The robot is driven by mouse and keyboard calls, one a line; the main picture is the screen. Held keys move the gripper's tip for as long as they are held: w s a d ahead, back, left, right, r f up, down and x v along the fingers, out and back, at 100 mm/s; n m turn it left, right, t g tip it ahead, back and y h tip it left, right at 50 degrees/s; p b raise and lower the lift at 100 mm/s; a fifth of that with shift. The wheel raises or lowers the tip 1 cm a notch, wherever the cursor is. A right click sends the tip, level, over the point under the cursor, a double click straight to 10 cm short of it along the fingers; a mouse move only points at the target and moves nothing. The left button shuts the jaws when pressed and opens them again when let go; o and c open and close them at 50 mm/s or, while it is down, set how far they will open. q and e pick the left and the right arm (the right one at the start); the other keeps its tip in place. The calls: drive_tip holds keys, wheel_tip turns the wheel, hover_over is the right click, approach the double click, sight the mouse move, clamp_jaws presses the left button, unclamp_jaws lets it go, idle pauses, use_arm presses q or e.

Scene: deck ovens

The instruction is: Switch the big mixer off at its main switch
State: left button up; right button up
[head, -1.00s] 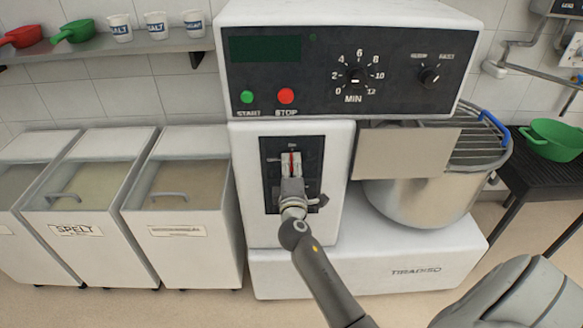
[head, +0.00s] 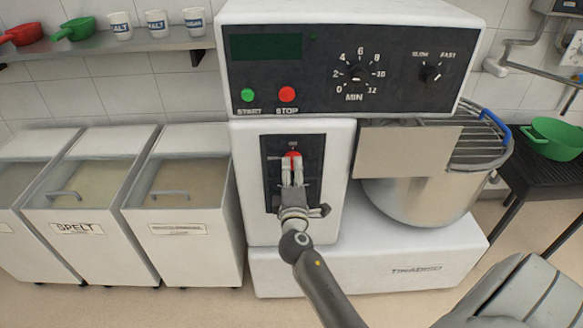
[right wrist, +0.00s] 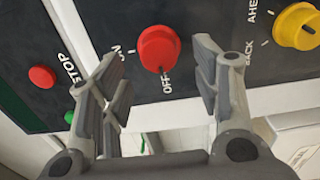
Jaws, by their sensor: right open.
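The big mixer (head: 290,275) stands in the middle of the head view. Its red main switch knob (head: 291,156) is on the black plate of the lower body. In the right wrist view the red knob (right wrist: 158,45) sits beside ON and OFF labels, and its dark mark lies toward OFF. My right gripper (head: 291,172) is open in front of the plate and covers its lower part. In the right wrist view my right gripper (right wrist: 165,85) has its fingers spread on either side of the knob, apart from it. My left gripper is not in view.
Green START (head: 247,95) and red STOP (head: 287,94) buttons are above the plate. A yellow BACK/AHEAD knob (right wrist: 298,27) is beside the red knob. The guarded bowl (head: 425,200) is at right, flour bins (head: 180,235) at left.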

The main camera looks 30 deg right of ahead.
drive_tip(key=v, duration=0.8)
drive_tip(key=shift+s+a, duration=0.15)
drive_tip(key=shift+a, duration=0.05)
drive_tip(key=s+a+f+m+g+y, duration=0.1)
drive_tip(key=s+a+f+g+y, duration=0.15)
drive_tip(key=f, duration=0.85)
drive_tip(key=s+a+f+g+y, duration=0.2)
drive_tip(key=s+a+f, duration=0.15)
drive_tip(key=f, duration=0.85)
drive_tip(key=s+a+f+m+g+y, duration=0.1)
drive_tip(key=s+a+f+g+y, duration=0.15)
drive_tip(key=f, duration=0.85)
drive_tip(key=s+a+f+m+g+y, duration=0.1)
drive_tip(key=s+f+m+g+y, duration=0.15)
drive_tip(key=s+f, duration=1.15)
drive_tip(key=s+d+f+m+g, duration=0.1)
drive_tip(key=s+f+m+g, duration=0.1)
drive_tip(key=s, duration=0.8)
drive_tip(key=s+d+f+m+g+p, duration=0.1)
drive_tip(key=s+f+m+g, duration=0.2)
drive_tip(key=s, duration=0.7)
drive_tip(key=shift+f, duration=0.35)
drive_tip(key=shift+s, duration=0.1)
